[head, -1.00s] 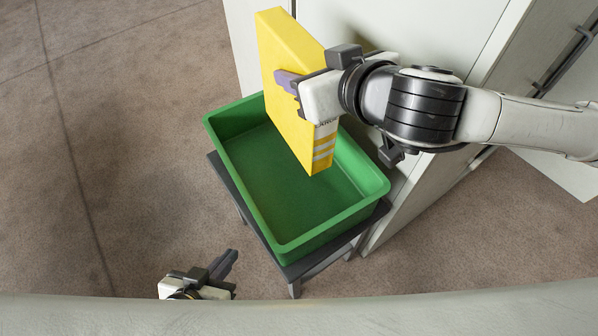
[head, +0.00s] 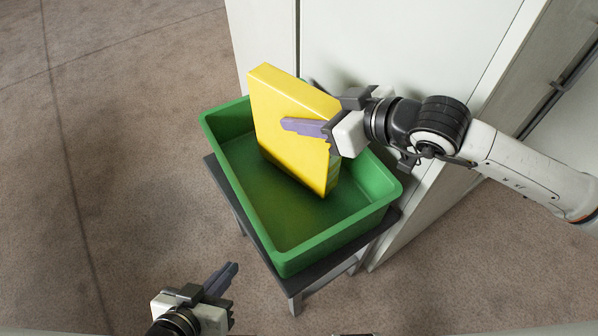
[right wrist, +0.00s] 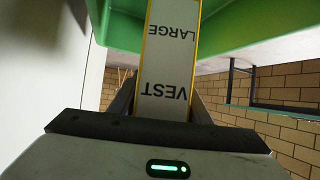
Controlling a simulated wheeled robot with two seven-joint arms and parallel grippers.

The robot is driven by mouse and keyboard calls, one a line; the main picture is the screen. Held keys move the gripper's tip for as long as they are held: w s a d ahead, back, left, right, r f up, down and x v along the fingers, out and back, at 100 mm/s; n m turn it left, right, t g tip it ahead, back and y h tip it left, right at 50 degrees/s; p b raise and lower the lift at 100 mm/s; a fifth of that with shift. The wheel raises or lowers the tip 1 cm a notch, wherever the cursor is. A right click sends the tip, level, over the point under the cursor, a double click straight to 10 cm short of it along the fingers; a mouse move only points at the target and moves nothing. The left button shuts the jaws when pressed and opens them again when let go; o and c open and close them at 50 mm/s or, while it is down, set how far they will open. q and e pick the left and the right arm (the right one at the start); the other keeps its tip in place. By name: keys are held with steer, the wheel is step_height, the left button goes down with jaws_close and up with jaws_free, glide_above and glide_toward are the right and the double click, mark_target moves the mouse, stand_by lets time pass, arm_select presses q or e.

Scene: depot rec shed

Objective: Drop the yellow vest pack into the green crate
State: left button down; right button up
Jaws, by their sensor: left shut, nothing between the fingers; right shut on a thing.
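The yellow vest pack (head: 284,155) stands on edge, tilted, over the green crate (head: 300,258). Its lower part shows against the inside of the crate; I cannot tell whether it touches the floor. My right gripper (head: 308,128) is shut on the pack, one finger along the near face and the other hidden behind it. In the right wrist view the pack's white label edge (right wrist: 168,65) reads "VEST LARGE", with the green crate (right wrist: 245,22) around its far end. My left gripper (head: 220,280) is shut and empty, below and left of the crate.
The crate rests on a small dark grey stand (head: 290,282). A pale cabinet (head: 400,50) stands close behind and to the right of it. The carpet floor (head: 130,150) to the left is clear. A brick wall (right wrist: 285,90) shows in the right wrist view.

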arm_select(q)
steer(key=shift+w+d+r, duration=0.1)
steer(key=shift+w+r, duration=0.1)
steer(key=shift+w, duration=0.05)
arm_select(e)
steer(key=shift+f, duration=0.8)
steer(key=o, duration=1.6)
arm_select(q)
steer(key=shift+w, duration=0.1)
arm_select(e)
steer(key=shift+o, duration=0.2)
arm_select(q)
steer(key=shift+f, duration=0.1)
arm_select(e)
steer(key=shift+f, duration=0.1)
arm_select(q)
steer(key=shift+s, duration=0.3)
arm_select(e)
steer(key=v, duration=1)
arm_select(q)
steer(key=shift+w, duration=0.15)
arm_select(e)
steer(key=shift+s+d, duration=0.1)
steer(key=shift+s, duration=0.05)
